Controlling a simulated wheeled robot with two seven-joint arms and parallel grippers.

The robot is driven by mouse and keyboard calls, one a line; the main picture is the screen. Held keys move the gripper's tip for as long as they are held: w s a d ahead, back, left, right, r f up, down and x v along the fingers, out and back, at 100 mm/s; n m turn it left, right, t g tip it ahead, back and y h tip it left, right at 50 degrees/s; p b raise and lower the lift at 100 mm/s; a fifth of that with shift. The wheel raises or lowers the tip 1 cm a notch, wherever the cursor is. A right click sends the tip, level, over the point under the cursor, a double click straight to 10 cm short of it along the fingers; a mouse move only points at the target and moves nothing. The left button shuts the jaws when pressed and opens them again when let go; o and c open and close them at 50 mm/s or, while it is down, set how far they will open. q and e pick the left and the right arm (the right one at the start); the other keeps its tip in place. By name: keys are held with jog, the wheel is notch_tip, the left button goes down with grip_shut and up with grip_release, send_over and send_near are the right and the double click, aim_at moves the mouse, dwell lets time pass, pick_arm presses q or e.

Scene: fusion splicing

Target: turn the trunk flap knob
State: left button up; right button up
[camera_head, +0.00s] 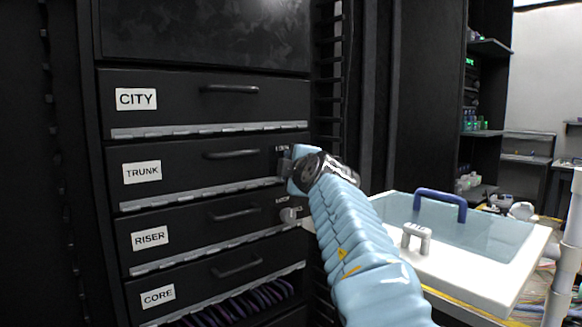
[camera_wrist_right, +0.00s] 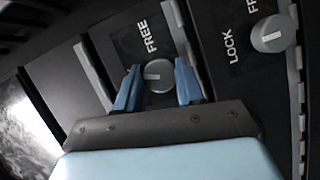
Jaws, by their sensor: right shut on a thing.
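The trunk flap (camera_head: 205,170) is a black drawer front labelled TRUNK, second from the top, with a dark bar handle. Its knob (camera_wrist_right: 158,75) is a round grey dial with a light pointer line, seen in the right wrist view beside the word FREE. Any LOCK label for it is hidden there. My right gripper (camera_wrist_right: 158,85) has its blue fingers on both sides of the knob and is shut on it. In the head view the gripper (camera_head: 291,168) covers the knob at the flap's right end. My left gripper is not in view.
The CITY (camera_head: 205,100), RISER (camera_head: 205,230) and CORE (camera_head: 225,272) flaps sit above and below. Another knob (camera_wrist_right: 272,35) with LOCK and FREE labels is close by. A white table with a glassy blue-handled lid (camera_head: 440,225) stands at the right.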

jog(key=shift+f+n, duration=0.1)
jog(key=shift+n, duration=0.2)
dwell(0.4)
jog(key=o, duration=1)
jog(key=shift+o, duration=0.2)
jog(key=shift+s, duration=0.15)
jog(key=f+b+v, duration=0.1)
jog(key=b+v, duration=0.1)
jog(key=v, duration=1.1)
jog(key=shift+s+r, duration=0.3)
jog(key=shift+r, duration=0.05)
